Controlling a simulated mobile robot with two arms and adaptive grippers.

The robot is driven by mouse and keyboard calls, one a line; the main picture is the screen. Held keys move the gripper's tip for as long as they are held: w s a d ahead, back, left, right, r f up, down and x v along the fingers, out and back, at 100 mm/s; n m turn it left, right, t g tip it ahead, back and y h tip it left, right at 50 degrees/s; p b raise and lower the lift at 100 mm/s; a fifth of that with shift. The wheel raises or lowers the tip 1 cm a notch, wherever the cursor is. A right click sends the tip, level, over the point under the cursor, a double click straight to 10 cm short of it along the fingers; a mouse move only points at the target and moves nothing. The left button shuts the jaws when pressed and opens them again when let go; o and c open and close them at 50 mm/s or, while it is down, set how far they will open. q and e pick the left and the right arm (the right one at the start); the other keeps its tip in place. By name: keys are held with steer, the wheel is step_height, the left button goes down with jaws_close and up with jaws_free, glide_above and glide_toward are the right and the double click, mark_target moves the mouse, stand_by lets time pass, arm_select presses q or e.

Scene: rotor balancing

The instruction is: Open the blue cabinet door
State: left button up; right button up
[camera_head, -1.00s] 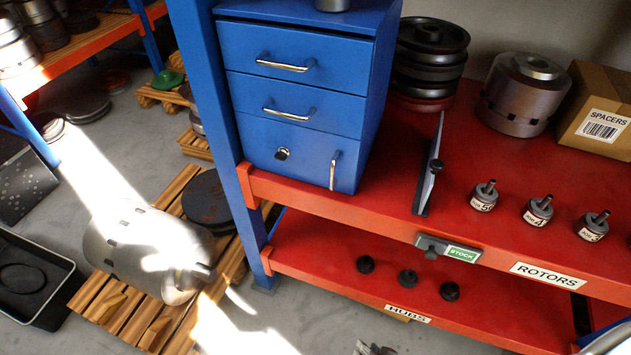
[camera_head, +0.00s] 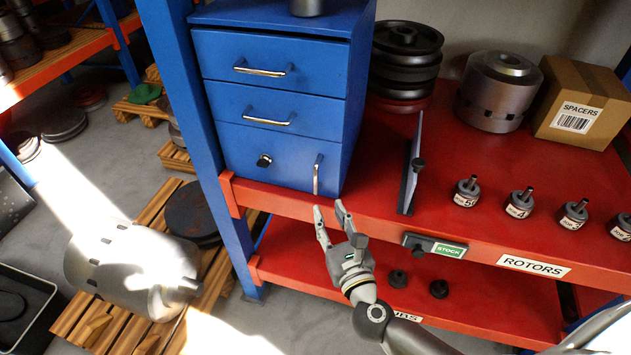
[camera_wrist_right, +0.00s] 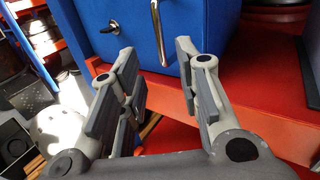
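The blue cabinet (camera_head: 272,100) stands on the red shelf, with two drawers above a door (camera_head: 270,160) at the bottom. The door is shut. In the right wrist view the handle (camera_wrist_right: 158,32) and the knob (camera_wrist_right: 109,22) show at the top. My right gripper (camera_head: 330,208) is open and empty, just below and in front of the handle, apart from it. In the wrist view its fingers (camera_wrist_right: 160,68) are spread, with the handle beyond the gap between them. My left gripper is not in view.
A grey upright plate (camera_head: 411,170) stands on the shelf right of the cabinet. Several rotors (camera_head: 466,190) and a spacers box (camera_head: 582,105) are farther right. A blue post (camera_head: 190,120) rises at the cabinet's left. The lower shelf (camera_head: 300,262) holds dark hubs.

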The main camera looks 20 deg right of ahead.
mark_target(316, 184)
steer(key=shift+m, duration=0.3)
steer(key=w, duration=0.3)
steer(key=w+p, duration=0.1)
steer(key=w, duration=0.2)
steer(key=w+p, duration=0.1)
steer(key=w, duration=0.2)
steer(key=shift+r, duration=0.3)
steer(key=shift+w+f, duration=0.1)
steer(key=shift+w, duration=0.8)
jaws_close()
